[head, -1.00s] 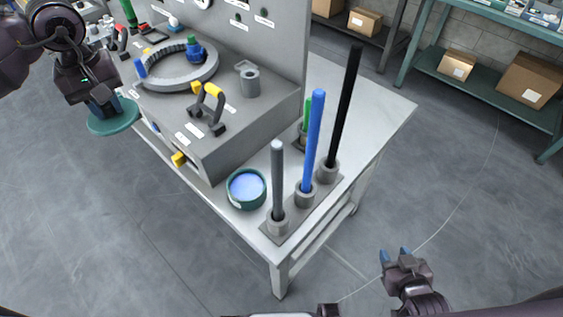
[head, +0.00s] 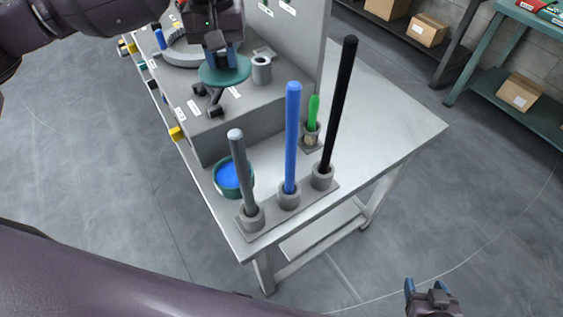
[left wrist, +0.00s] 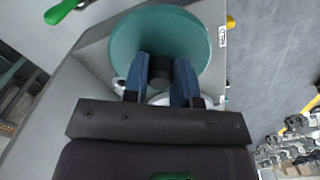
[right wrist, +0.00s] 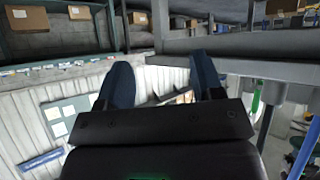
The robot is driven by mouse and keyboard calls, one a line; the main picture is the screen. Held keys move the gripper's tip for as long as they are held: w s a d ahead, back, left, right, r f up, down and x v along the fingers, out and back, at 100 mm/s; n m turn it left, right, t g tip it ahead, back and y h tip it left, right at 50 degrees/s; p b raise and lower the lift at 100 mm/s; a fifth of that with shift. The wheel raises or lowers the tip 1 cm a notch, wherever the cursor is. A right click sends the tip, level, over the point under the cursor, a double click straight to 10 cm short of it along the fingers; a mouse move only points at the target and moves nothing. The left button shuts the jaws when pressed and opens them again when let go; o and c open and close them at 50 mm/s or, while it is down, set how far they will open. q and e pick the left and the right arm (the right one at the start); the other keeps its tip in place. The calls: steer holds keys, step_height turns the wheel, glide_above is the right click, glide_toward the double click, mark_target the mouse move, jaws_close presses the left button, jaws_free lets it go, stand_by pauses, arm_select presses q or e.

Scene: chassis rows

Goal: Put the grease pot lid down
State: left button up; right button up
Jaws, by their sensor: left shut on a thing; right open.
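The grease pot lid (head: 226,74) is a round teal disc with a dark knob. My left gripper (head: 222,58) is shut on its knob and holds it over the grey block on the bench. The lid also shows in the left wrist view (left wrist: 160,35), between and beyond the blue fingertips (left wrist: 160,80). The grease pot (head: 222,190) is open, with blue inside, and stands on the bench beside the grey rod, which partly hides it. My right gripper (head: 430,292) is open and empty, low at the right, away from the bench; its blue fingers (right wrist: 165,85) are apart.
Upright grey (head: 240,165), blue (head: 292,140) and black (head: 340,105) rods stand in sockets near the pot. A shorter green rod (head: 313,112) stands behind. The bench top (head: 385,120) is clear at the right. A handle (head: 210,98) and a grey ring sit on the block.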

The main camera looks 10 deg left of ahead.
arm_select(q)
steer(key=d+r+m+b, duration=0.1)
steer(key=d+m+b, duration=0.15)
steer(key=d, duration=0.75)
steer(key=shift+m, duration=0.45)
step_height(320, 180, down, 22)
steer(key=shift+r, duration=0.2)
steer(key=shift+f, duration=0.75)
step_height(320, 180, down, 4)
steer(key=shift+r+b, duration=0.1)
steer(key=shift+b, duration=0.35)
steer(key=shift+w+a, duration=0.1)
arm_select(e)
steer(key=f, duration=0.1)
steer(key=w+f, duration=0.1)
steer(key=f, duration=0.1)
steer(key=shift+a, duration=0.15)
steer(key=shift+s+f, duration=0.15)
steer(key=shift+s, duration=0.05)
